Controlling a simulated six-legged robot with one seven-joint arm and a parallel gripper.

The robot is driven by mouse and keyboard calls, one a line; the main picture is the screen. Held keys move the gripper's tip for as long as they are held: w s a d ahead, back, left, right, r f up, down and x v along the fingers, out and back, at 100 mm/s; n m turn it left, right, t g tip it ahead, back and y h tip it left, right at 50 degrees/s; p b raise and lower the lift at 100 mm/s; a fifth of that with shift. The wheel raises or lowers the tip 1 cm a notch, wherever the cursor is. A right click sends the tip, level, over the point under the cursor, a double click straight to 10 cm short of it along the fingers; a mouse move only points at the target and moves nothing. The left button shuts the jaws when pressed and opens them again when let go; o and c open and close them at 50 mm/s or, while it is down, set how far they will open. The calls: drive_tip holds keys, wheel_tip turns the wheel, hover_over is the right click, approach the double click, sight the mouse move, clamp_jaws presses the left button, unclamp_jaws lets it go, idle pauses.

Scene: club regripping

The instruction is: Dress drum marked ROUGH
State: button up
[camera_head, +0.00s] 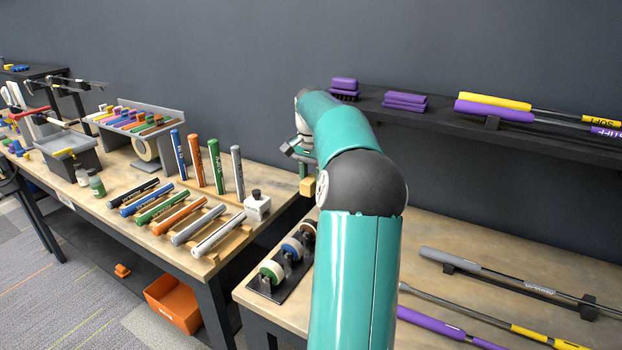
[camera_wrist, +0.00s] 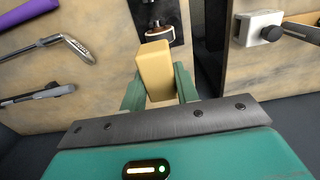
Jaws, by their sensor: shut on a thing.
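My gripper (camera_wrist: 158,88) is shut on a tan block (camera_wrist: 155,70), with one green finger on each side of it. The block (camera_head: 308,187) also shows in the head view, below my wrist and above the bench. Three small drums sit in a row on a black stand (camera_head: 284,275): a green one (camera_head: 271,272), a blue one (camera_head: 292,248) and a brownish one (camera_head: 308,229). Part of one drum unit (camera_wrist: 155,22) shows just beyond the block in the wrist view. I cannot read any ROUGH mark. My arm hides part of the bench.
A gap separates the two benches. Clubs (camera_head: 500,285) lie on the right bench. A black shelf (camera_head: 420,112) with purple blocks runs behind my arm.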

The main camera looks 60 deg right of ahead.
sight(308, 222)
drive_tip(key=shift+w+f, duration=0.1)
drive_tip(key=shift+w, duration=0.1)
drive_tip(key=shift+a, duration=0.15)
drive_tip(key=shift+s+f, duration=0.1)
drive_tip(key=shift+f, duration=4.45)
drive_tip(key=shift+f, duration=0.45)
drive_tip(key=shift+a, duration=0.4)
drive_tip(key=shift+a+r, duration=0.1)
drive_tip(key=shift+a, duration=0.15)
drive_tip(key=shift+d, duration=0.1)
